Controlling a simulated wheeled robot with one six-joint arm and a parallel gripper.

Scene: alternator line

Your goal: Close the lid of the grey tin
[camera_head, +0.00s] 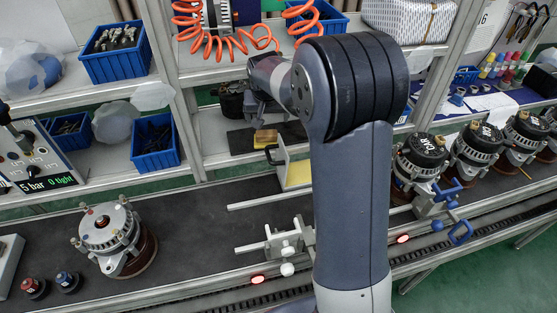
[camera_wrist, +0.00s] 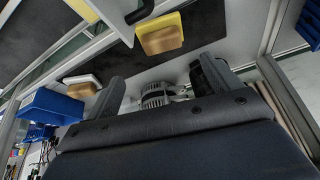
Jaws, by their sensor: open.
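I cannot make out a grey tin with certainty in either view. A pale grey box-like piece (camera_head: 278,162) with a black handle and a yellow inside stands at the shelf's front edge in the head view, partly behind my arm; I cannot tell whether it is the tin or its lid. A black handle (camera_wrist: 140,14) on a pale panel also shows at the top of the wrist view. My gripper (camera_wrist: 160,74) is open, its two dark fingers apart with no object held.
A yellow-brown block (camera_head: 265,136) lies on a dark mat on the shelf. Blue bins (camera_head: 155,145) stand on the left, and orange coiled hoses (camera_head: 215,40) hang above. An alternator (camera_head: 108,235) sits on the conveyor at left; several stand at right. Shelf posts flank my arm.

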